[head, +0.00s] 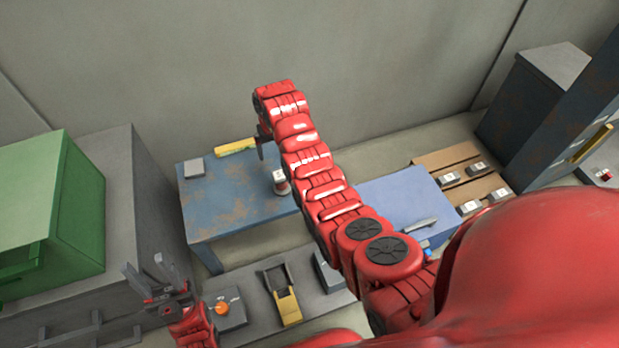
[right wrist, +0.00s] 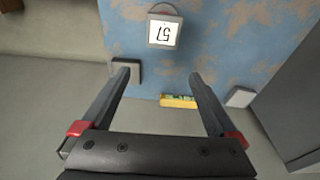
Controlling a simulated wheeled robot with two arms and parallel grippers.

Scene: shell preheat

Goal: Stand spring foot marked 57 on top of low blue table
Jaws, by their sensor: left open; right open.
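The spring foot marked 57 (head: 281,181) stands on the rust-stained blue table (head: 225,208), close to my right arm. My left gripper (head: 163,288) is open and empty at lower left, away from the table.
A yellow item (head: 235,147) and a grey block (head: 194,168) lie near the table's back edge. A plainer blue surface (head: 395,200) lies right of my arm, beside a wooden pallet (head: 455,165) with several marked blocks. A green box (head: 50,205) stands left; a grey bench (head: 255,305) is in front.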

